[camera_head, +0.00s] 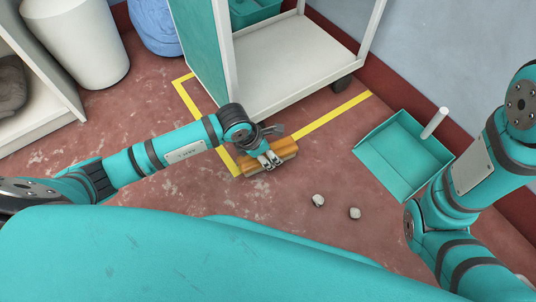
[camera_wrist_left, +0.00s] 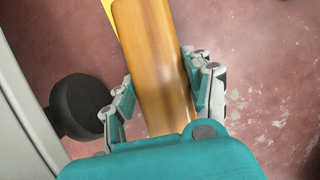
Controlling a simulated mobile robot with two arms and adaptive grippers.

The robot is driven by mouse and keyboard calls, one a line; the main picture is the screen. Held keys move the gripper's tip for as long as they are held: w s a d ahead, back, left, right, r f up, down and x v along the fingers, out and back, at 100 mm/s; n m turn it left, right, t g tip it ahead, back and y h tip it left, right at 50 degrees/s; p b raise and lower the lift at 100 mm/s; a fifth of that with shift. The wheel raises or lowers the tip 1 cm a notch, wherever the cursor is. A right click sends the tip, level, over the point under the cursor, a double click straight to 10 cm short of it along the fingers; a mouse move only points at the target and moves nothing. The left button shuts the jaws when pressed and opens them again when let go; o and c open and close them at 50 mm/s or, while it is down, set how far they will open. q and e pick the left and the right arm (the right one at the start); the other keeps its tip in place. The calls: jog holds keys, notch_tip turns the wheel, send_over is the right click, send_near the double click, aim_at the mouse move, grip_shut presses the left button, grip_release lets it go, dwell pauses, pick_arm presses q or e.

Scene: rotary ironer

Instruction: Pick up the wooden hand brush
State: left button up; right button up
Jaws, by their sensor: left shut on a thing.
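The wooden hand brush (camera_head: 284,150) is at floor level by the yellow line, in front of the white cart. Its orange-brown wooden body also fills the middle of the left wrist view (camera_wrist_left: 154,60). My left gripper (camera_head: 268,160) is over the brush from above, with one finger on each side of the wood. In the left wrist view the left gripper (camera_wrist_left: 165,100) is shut on the brush. I cannot tell whether the brush touches the floor. The right arm shows at the right of the head view, but its gripper is not visible.
A teal dustpan (camera_head: 395,160) with a white handle lies to the right near the wall. Two small pale lumps (camera_head: 318,200) lie on the floor. The white cart (camera_head: 290,65) stands just behind the brush, its dark wheel (camera_wrist_left: 78,106) close in the wrist view.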

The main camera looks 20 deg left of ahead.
pick_arm(q)
jog(key=shift+r+p, duration=0.8)
jog(key=shift+p, duration=0.05)
notch_tip(320, 180, up, 3)
jog(key=p, duration=0.3)
jog(key=shift+a+f, duration=0.1)
jog(key=s+a+p, duration=0.2)
jog(key=s+a, duration=0.1)
jog(key=s+a+p, duration=0.2)
jog(key=s, duration=0.1)
jog(key=s+a+p, duration=0.3)
jog(key=shift+s+a+r, duration=0.3)
jog(key=shift+r, duration=0.1)
jog(key=shift+s+a+p, duration=0.55)
jog(key=shift+s+a, duration=0.2)
jog(key=shift+s, duration=0.05)
jog(key=shift+s+a+f, duration=0.1)
jog(key=shift+s+a, duration=0.2)
